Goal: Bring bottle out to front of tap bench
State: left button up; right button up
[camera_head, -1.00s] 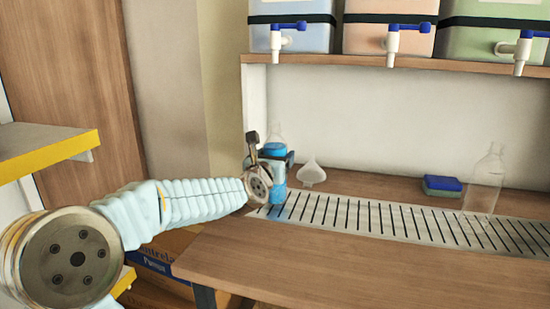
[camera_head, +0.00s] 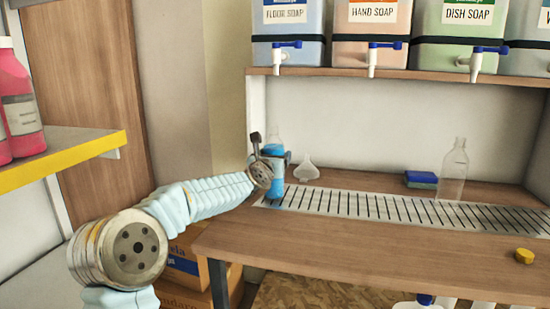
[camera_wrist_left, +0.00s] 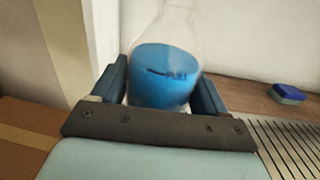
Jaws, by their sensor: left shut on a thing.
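A clear bottle partly filled with blue liquid (camera_head: 275,190) stands upright at the left end of the bench's drain grate. My left gripper (camera_head: 272,160) is shut on this bottle, reaching in from the left. In the left wrist view the bottle (camera_wrist_left: 168,75) sits between the two dark blue fingers (camera_wrist_left: 165,88). The tap bench (camera_head: 330,240) has a wooden top with a metal drain grate (camera_head: 400,208). White taps hang from the drums above it. Whether the bottle's base touches the grate is hard to tell. My right gripper is not in view.
A white funnel (camera_head: 306,171) stands just right of the held bottle. A blue and green sponge (camera_head: 420,180) and an empty clear bottle (camera_head: 453,172) are farther right. A yellow cap (camera_head: 524,256) lies near the front right. A yellow-edged shelf (camera_head: 70,155) is at the left. The front middle is clear.

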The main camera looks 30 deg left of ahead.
pick_arm(q)
jog(key=b+v, duration=0.4)
jog(key=v, duration=1.1)
jog(key=shift+s+b, duration=0.25)
jog(key=shift+b, duration=0.15)
jog(key=shift+d, duration=0.15)
dwell(0.5)
jog(key=o, duration=1.6)
jog(key=v, duration=1.4)
jog(key=shift+b, duration=0.4)
